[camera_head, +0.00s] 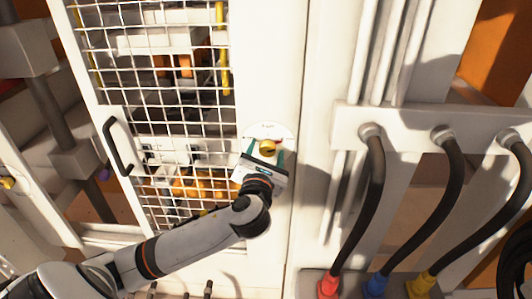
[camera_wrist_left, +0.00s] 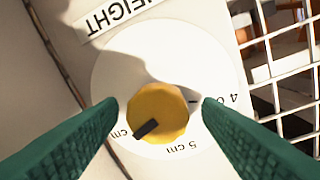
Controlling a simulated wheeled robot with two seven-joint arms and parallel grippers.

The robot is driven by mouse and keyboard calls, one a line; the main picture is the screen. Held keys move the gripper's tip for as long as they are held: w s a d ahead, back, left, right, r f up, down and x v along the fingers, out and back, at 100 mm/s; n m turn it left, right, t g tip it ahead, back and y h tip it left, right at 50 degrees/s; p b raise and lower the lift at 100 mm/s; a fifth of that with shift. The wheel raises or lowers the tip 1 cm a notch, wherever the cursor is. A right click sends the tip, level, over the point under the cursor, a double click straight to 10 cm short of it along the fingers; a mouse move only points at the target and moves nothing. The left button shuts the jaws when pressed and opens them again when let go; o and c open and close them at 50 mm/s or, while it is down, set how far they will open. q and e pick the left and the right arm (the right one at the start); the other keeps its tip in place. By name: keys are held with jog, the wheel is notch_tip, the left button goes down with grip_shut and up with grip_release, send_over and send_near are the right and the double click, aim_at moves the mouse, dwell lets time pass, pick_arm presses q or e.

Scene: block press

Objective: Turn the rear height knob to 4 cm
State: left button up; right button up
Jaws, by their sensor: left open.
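The yellow height knob (camera_wrist_left: 158,112) sits on a white round dial (camera_wrist_left: 125,60) below a label reading "HEIGHT". Its black pointer mark aims to the lower left in the left wrist view, between the "5 cm" mark and a partly hidden "cm" mark. The "4 c..." mark is at the right, partly covered by a finger. In the head view the knob (camera_head: 267,147) is on the white panel. My left gripper (camera_head: 266,153) is open, its green fingers on either side of the knob; contact cannot be told. My right gripper is not in view.
A wire mesh door (camera_head: 150,100) with a black handle (camera_head: 118,147) is left of the dial. Black hoses (camera_head: 372,200) with red, blue and yellow ends hang at the right from a white bracket (camera_head: 405,132). The white panel around the dial is clear.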

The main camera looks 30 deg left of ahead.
pick_arm(q)
jog(key=c, duration=1)
